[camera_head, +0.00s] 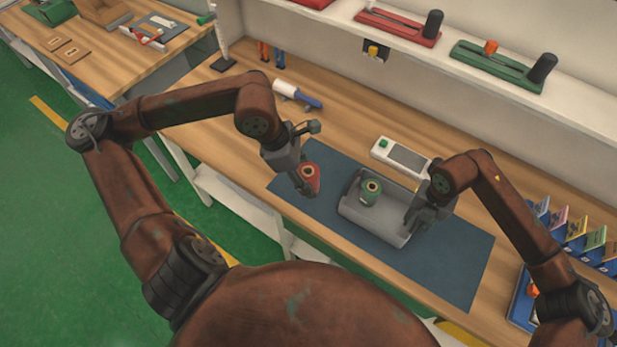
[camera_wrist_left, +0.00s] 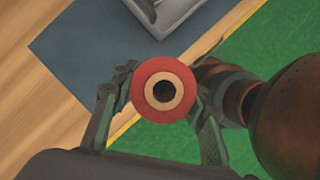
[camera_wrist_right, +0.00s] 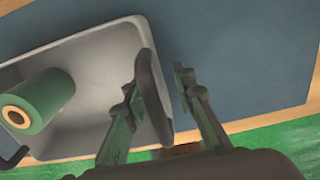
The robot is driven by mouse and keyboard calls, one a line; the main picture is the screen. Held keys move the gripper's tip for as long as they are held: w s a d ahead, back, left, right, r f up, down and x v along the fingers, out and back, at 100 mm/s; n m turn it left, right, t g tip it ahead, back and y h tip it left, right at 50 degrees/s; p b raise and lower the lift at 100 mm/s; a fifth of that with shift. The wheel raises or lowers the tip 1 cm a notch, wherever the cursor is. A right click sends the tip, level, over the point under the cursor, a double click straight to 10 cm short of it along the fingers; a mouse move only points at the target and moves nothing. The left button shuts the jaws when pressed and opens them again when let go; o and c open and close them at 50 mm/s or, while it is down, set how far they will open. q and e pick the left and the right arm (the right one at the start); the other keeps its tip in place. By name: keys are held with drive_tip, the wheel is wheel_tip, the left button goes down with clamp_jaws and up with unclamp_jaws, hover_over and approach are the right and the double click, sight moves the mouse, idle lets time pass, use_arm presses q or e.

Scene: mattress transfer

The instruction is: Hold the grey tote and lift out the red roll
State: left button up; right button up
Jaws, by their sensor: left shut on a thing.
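The red roll (camera_head: 311,180) has a tan ring and dark core at its end. My left gripper (camera_head: 305,187) is shut on it and holds it outside the tote, to its left. The left wrist view shows the red roll (camera_wrist_left: 164,70) end-on between both fingers. The grey tote (camera_head: 368,224) is on the blue mat with a green roll (camera_head: 370,190) inside, also seen in the right wrist view (camera_wrist_right: 50,100). My right gripper (camera_head: 424,210) is at the tote's right wall. In the right wrist view its fingers (camera_wrist_right: 163,82) straddle that wall, with a gap on the outer side.
The blue mat (camera_head: 460,265) is bare right of the tote. A white device (camera_head: 400,157) stands behind the tote. A blue-handled roller (camera_head: 297,95) lies at the back of the bench. Colored cards (camera_head: 575,230) and a blue tray (camera_head: 522,305) are at right.

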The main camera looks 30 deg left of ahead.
wheel_tip(320, 180, up, 12)
idle(0.7)
use_arm(q)
drive_tip(key=shift+r, duration=0.1)
use_arm(e)
drive_tip(key=shift+r, duration=0.1)
